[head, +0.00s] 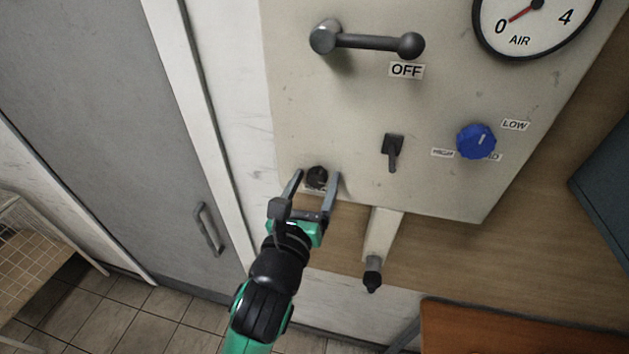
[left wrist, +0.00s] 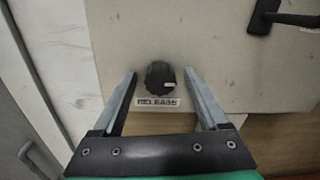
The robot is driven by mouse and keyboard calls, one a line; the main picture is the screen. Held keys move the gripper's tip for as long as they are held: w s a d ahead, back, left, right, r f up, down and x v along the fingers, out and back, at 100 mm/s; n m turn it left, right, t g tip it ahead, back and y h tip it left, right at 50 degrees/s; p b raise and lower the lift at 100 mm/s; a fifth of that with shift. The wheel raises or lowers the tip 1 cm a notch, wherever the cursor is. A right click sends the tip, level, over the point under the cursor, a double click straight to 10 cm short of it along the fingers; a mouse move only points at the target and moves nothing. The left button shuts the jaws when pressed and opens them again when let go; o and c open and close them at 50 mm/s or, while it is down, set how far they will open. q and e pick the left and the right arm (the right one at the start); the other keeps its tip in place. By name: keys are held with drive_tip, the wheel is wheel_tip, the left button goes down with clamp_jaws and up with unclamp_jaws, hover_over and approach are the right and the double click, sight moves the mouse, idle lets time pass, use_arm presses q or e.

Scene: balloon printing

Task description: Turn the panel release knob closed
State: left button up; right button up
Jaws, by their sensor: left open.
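The release knob (head: 316,177) is a small black round knob at the lower left corner of the pale panel (head: 350,110). In the left wrist view the knob (left wrist: 160,76) sits above a label reading RELEASE (left wrist: 157,102), with a light pointer mark towards its right side. My left gripper (head: 318,176) is open, its two fingers on either side of the knob in the head view. In the left wrist view the left gripper (left wrist: 163,80) shows gaps between both fingers and the knob; I see no contact. My right gripper is not in view.
The panel also bears a lever (head: 365,41) marked OFF, a small black switch (head: 392,150), a blue dial (head: 476,141) and an air gauge (head: 530,22) reading near 0. A nozzle (head: 373,272) hangs below the panel. A grey door (head: 120,120) stands at left.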

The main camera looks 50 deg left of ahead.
use_arm(q)
drive_tip(key=shift+w, duration=0.1)
clamp_jaws()
idle(0.3)
drive_tip(key=shift+n, duration=0.3)
drive_tip(key=n+p, duration=0.1)
drive_tip(key=n, duration=0.2)
drive_tip(key=shift+n, duration=0.3)
drive_tip(key=n, duration=0.4)
drive_tip(key=shift+f, duration=0.1)
drive_tip(key=n+b, duration=0.1)
drive_tip(key=n, duration=0.4)
drive_tip(key=shift+y, duration=0.4)
drive_tip(key=n+b, duration=0.2)
drive_tip(key=n, duration=0.3)
drive_tip(key=shift+n, duration=0.3)
